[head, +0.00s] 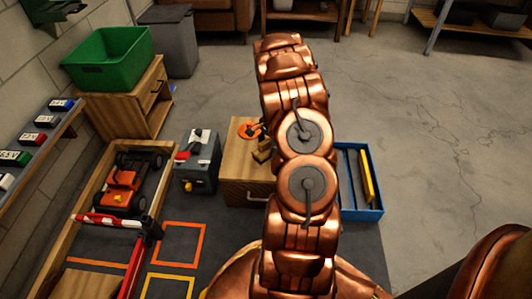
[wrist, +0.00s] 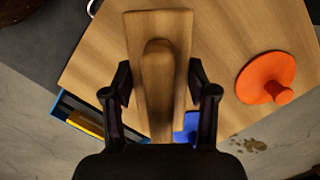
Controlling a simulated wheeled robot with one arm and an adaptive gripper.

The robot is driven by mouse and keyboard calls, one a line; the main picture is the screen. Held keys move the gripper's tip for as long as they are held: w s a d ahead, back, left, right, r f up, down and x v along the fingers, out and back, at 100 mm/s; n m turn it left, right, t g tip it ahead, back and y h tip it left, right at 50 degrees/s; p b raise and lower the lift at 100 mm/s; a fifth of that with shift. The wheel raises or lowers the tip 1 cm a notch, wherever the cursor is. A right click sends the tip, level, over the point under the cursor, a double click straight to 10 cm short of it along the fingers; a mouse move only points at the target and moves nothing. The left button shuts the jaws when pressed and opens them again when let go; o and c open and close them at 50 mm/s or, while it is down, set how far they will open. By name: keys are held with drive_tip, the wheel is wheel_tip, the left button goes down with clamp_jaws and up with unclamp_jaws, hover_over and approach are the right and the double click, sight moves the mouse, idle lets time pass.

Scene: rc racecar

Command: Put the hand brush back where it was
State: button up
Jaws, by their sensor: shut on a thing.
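The hand brush (wrist: 157,75) is a pale wooden block with a rounded wooden handle, seen from above in the wrist view. My gripper (wrist: 160,88) has a finger on each side of it and is shut on it. The brush is over the wooden cabinet top (wrist: 85,65); I cannot tell whether it touches it.
An orange disc with a knob (wrist: 267,77) lies on the cabinet top. A blue tray with a yellow item (head: 373,211) is right of the cabinet. A grey box (head: 199,165) and a wooden tray with an orange car (head: 126,188) are left. Brown crumbs (wrist: 250,145) show beside the cabinet.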

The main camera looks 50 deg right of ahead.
sight(266, 151)
drive_tip(key=shift+w, duration=0.25)
drive_tip(key=shift+f+b, duration=0.85)
drive_tip(key=shift+f, duration=0.9)
drive_tip(key=shift+f, duration=0.15)
drive_tip(key=o, duration=1)
